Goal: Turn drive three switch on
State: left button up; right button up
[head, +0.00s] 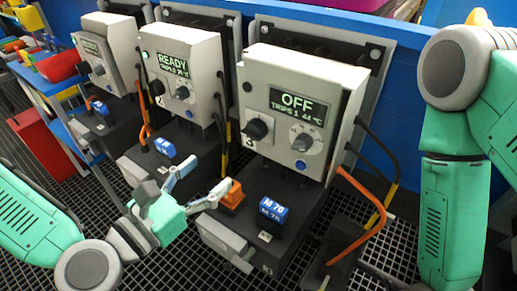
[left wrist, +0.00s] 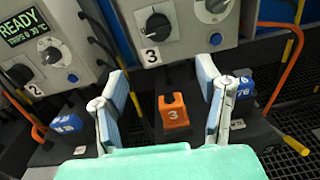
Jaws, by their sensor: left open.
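Drive three's grey box (head: 345,85) stands at the right of a row in the head view. Its display (head: 297,106) reads OFF, with a trips and temperature line. Its black rotary knob (head: 258,130) has a 3 beside it; the knob (left wrist: 158,26) also shows at the top of the left wrist view. My left gripper (head: 208,173) is open and empty, short of the box front. In the left wrist view the orange block (left wrist: 173,110) shows between the spread fingers. My right gripper is out of view.
Drive two's box (head: 183,45) reads READY, and another similar box (head: 105,35) stands farther left. A blue M 70 block (head: 272,211) is right of the orange block. Orange and black cables (head: 372,215) run down the right. Red bins stand far left.

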aim_at(250, 136)
pick_arm(q)
jog(key=shift+n+t, duration=0.3)
jog(key=shift+n, duration=0.1)
jog(key=x, duration=0.3)
jog(key=b+x, duration=0.1)
jog(key=x, duration=0.2)
jog(key=d+r+b+x, duration=0.1)
jog(key=x, duration=0.3)
jog(key=shift+s, duration=0.3)
jog(key=shift+w+d+f+b, duration=0.1)
jog(key=shift+w+d+b, duration=0.1)
jog(key=shift+w, duration=0.4)
jog(key=shift+w+d+f+b, duration=0.1)
jog(key=shift+w+d, duration=0.1)
jog(key=shift+w, duration=0.4)
jog(key=shift+w+r, duration=0.1)
jog(key=shift+w, duration=0.65)
jog(key=shift+d, duration=0.7)
jog(key=c, duration=1)
jog(key=shift+w+a, duration=0.1)
jog(key=shift+a, duration=0.15)
jog(key=shift+c, duration=0.6)
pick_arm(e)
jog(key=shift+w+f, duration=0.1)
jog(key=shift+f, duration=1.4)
